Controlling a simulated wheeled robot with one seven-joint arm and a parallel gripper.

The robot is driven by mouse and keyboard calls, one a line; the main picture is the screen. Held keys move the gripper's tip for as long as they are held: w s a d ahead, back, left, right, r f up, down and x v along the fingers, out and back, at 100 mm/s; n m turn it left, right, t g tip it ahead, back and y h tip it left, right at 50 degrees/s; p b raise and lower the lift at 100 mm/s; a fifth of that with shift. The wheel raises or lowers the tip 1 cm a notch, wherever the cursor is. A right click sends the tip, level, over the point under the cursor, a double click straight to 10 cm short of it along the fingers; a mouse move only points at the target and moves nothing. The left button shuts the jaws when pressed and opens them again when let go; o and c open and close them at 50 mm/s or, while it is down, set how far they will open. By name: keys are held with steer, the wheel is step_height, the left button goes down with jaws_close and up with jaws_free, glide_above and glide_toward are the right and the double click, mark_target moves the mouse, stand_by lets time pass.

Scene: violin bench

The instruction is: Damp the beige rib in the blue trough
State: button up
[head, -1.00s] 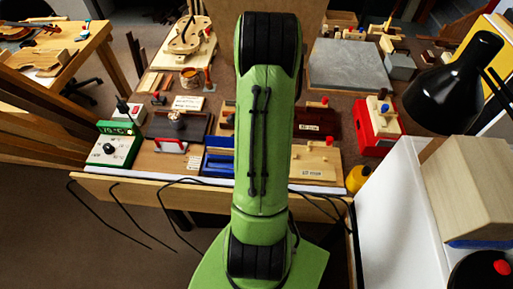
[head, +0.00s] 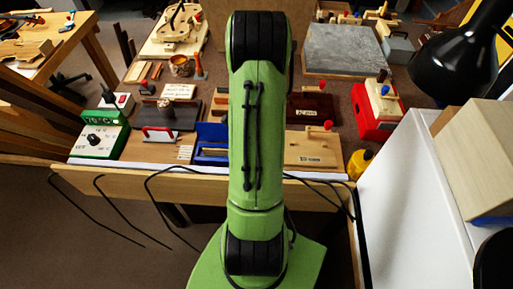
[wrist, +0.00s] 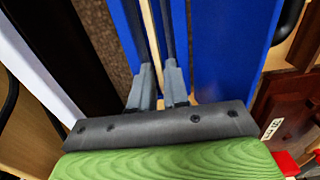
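The blue trough (head: 211,137) lies near the front edge of the bench, left of my arm, which covers its right end. In the wrist view its blue surfaces (wrist: 232,50) fill both sides of my fingers. The beige rib (wrist: 151,32) shows as a thin pale strip running between the fingers; a pale strip also shows in the trough in the head view (head: 214,151). My gripper (wrist: 160,72) points at the trough with its fingers apart, one each side of the strip. A narrow gap shows beside the strip. The fingertips are hard to make out.
A wooden board (head: 312,150) lies right. A yellow bottle (head: 359,164) and red box (head: 378,113) are further right. A black lamp (head: 455,60) overhangs.

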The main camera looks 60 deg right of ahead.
steer(key=o, duration=0.3)
step_height(320, 180, up, 16)
steer(key=p, duration=0.4)
steer(key=shift+p, duration=0.3)
steer(key=shift+f, duration=0.15)
